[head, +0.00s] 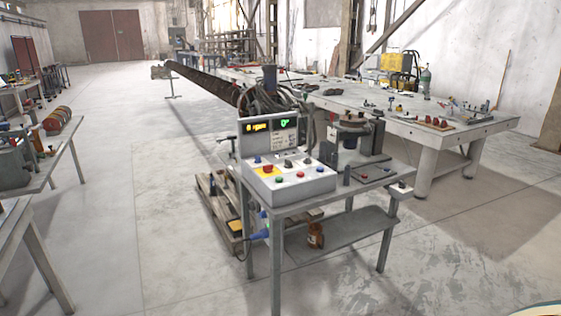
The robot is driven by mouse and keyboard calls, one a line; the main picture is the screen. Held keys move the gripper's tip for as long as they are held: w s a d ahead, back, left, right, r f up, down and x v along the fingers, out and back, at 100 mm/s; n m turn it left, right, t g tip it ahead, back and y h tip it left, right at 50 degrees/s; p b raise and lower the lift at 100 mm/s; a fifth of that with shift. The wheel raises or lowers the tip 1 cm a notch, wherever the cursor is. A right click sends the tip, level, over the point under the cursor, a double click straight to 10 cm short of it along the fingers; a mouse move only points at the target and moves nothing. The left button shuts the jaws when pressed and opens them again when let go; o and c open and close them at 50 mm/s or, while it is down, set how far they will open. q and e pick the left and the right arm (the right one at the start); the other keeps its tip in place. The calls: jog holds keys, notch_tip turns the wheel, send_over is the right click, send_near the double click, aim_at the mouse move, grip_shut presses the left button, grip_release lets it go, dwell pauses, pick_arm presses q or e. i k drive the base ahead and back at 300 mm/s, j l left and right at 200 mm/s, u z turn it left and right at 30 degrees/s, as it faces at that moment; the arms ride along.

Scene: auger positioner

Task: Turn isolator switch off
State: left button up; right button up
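A control box (290,184) stands on a grey metal bench in the middle of the head view. Its sloped top has a red button on a yellow plate (267,170), a blue knob (257,160), black knobs and several coloured buttons. An upright panel (268,137) behind it shows lit orange and green displays. A small pale box (399,191) with a dark top part sits at the bench's right corner. I cannot tell which part is the isolator switch, nor its position. Neither of my grippers is in view.
The bench (335,200) has a lower shelf with a brown bottle (315,236). A wooden pallet (215,205) lies left of it. A long auger (205,83) runs behind. A large worktable (440,135) stands at right. The floor in front and at left centre is clear.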

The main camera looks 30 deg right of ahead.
aim_at(268, 168)
jog(key=z, duration=1)
jog(key=i+j+z, duration=0.15)
jog(key=z, duration=0.25)
jog(key=j+z, duration=0.4)
jog(key=i+j+z, duration=0.1)
jog(key=j+z, duration=0.55)
jog(key=j, duration=0.2)
jog(key=j+z, duration=0.25)
jog(key=j, duration=0.25)
jog(key=k+j, duration=0.1)
jog(key=j, duration=0.45)
jog(key=k+j+z, duration=0.15)
jog(key=j, duration=0.4)
jog(key=i, duration=0.05)
